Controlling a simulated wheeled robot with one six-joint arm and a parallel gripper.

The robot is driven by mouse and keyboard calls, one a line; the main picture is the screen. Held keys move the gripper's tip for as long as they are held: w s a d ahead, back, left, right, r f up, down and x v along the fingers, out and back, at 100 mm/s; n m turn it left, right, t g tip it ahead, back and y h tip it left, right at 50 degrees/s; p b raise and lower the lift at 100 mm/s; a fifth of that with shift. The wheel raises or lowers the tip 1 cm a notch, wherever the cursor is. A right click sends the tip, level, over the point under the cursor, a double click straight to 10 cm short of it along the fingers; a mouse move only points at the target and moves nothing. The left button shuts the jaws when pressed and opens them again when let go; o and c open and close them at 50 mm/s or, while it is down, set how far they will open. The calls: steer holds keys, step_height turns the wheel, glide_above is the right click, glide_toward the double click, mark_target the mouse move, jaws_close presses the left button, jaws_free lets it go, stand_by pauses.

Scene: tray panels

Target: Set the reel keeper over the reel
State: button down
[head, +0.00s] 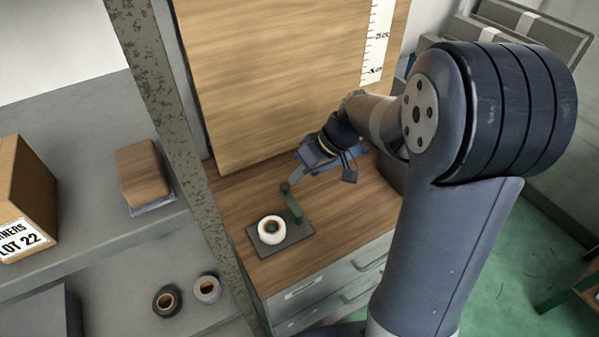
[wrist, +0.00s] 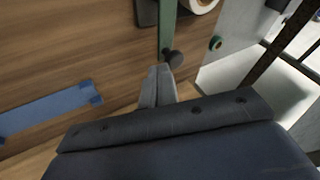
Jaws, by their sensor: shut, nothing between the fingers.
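The reel (head: 271,228) is a white roll with a dark greenish centre, standing on a dark panel (head: 293,236) on the wooden cabinet top. The reel keeper (head: 292,205) is a green bar with a dark knob at its far end. It lies beside the reel, to its right, and not over it. In the wrist view the keeper (wrist: 167,28), its knob and the edge of the reel (wrist: 203,5) show at the top. My gripper (wrist: 160,70) is shut and empty, its tips close beside the knob; whether they touch it I cannot tell. My gripper also shows in the head view (head: 290,183).
A blue strip (wrist: 45,110) lies on the wood in the wrist view. A wooden board (head: 270,80) stands behind the cabinet top.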

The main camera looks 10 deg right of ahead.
steer(key=shift+w+a+n+g+b, duration=0.1)
steer(key=shift+a+n+g+b, duration=0.25)
steer(key=shift+n, duration=0.25)
steer(key=a+n+g, duration=0.1)
steer(key=a+n+g+b, duration=0.1)
steer(key=n, duration=0.1)
steer(key=shift+f, duration=0.15)
steer(key=a+n+g, duration=0.1)
steer(key=n, duration=0.1)
steer(key=s+a+n+g+b, duration=0.1)
steer(key=shift+n+h, duration=0.4)
steer(key=n, duration=0.1)
steer(key=s+a+n+g+h, duration=0.1)
steer(key=n, duration=0.1)
steer(key=shift+s+a+n+g+h, duration=0.15)
steer(key=shift+a+n+g+h, duration=0.1)
steer(key=shift+n+h, duration=0.05)
steer(key=s+n, duration=0.1)
steer(key=a+n+g+h, duration=0.1)
steer(key=n, duration=0.1)
steer(key=shift+s+h+p, duration=0.3)
steer(key=shift+s, duration=0.1)
steer(key=shift+s+a+n, duration=0.15)
steer(key=shift+s+n, duration=0.05)
steer(key=shift+n, duration=0.3)
steer(key=shift+s+a, duration=0.15)
steer(key=shift+s, duration=0.6)
